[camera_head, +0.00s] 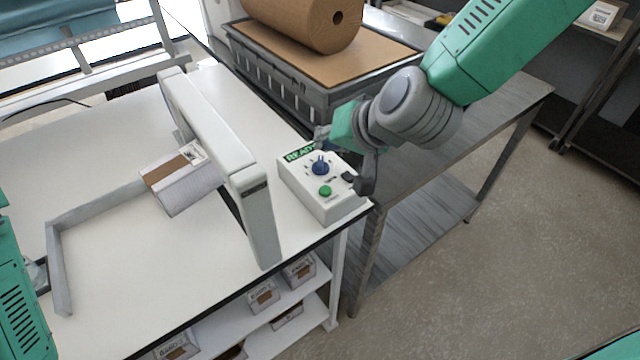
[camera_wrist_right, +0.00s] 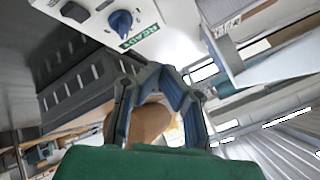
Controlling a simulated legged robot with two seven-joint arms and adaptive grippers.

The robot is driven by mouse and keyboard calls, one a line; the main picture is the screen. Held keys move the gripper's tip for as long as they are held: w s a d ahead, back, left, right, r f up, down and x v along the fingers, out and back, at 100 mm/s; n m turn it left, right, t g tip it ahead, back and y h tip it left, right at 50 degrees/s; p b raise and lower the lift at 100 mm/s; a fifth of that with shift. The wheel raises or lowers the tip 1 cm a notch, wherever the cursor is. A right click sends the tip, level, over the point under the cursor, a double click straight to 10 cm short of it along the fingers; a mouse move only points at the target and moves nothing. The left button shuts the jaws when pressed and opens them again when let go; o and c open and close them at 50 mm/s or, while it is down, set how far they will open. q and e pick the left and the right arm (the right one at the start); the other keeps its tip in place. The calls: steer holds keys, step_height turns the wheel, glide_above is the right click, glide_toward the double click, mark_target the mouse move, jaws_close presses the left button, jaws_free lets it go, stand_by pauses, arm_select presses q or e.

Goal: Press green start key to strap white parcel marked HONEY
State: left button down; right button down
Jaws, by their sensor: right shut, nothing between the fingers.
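The white parcel (camera_head: 190,190) with a brown band and a small label lies on the white bench, partly under the grey-white strapping arch (camera_head: 215,125). Its marking is too small to read. The control box (camera_head: 335,207) stands right of the arch, with a green start key (camera_head: 325,191), a blue knob (camera_head: 320,168) and a READY display (camera_head: 299,153). My right gripper (camera_head: 322,136) is shut and empty at the box's far side, apart from the green key. In the right wrist view its fingers (camera_wrist_right: 163,76) are below the READY display (camera_wrist_right: 138,37). My left gripper (camera_head: 37,272) barely shows at the left edge.
A brown paper roll (camera_head: 305,20) lies on a grey crate (camera_head: 275,82) behind the box. A grey metal table (camera_head: 500,95) is at the right. A low metal rail (camera_head: 60,265) stands on the bench. Small boxes (camera_head: 263,295) sit on the shelf below. Bench left of the arch has free room.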

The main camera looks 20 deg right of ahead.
mark_target(326, 190)
steer(key=shift+d+f, duration=0.1)
steer(key=shift+d, duration=0.1)
step_height(326, 190, down, 8)
steer(key=b, duration=0.7)
steer(key=shift+a, duration=0.1)
steer(key=shift+f+b, duration=0.3)
steer(key=shift+f, duration=0.05)
steer(key=shift+f, duration=0.1)
stand_by(0.8)
steer(key=shift+f, duration=0.25)
steer(key=shift+f+b, duration=0.45)
stand_by(0.6)
steer(key=shift+r, duration=0.15)
steer(key=shift+s+r+p, duration=0.1)
steer(key=shift+r+p, duration=0.7)
steer(key=shift+p, duration=0.05)
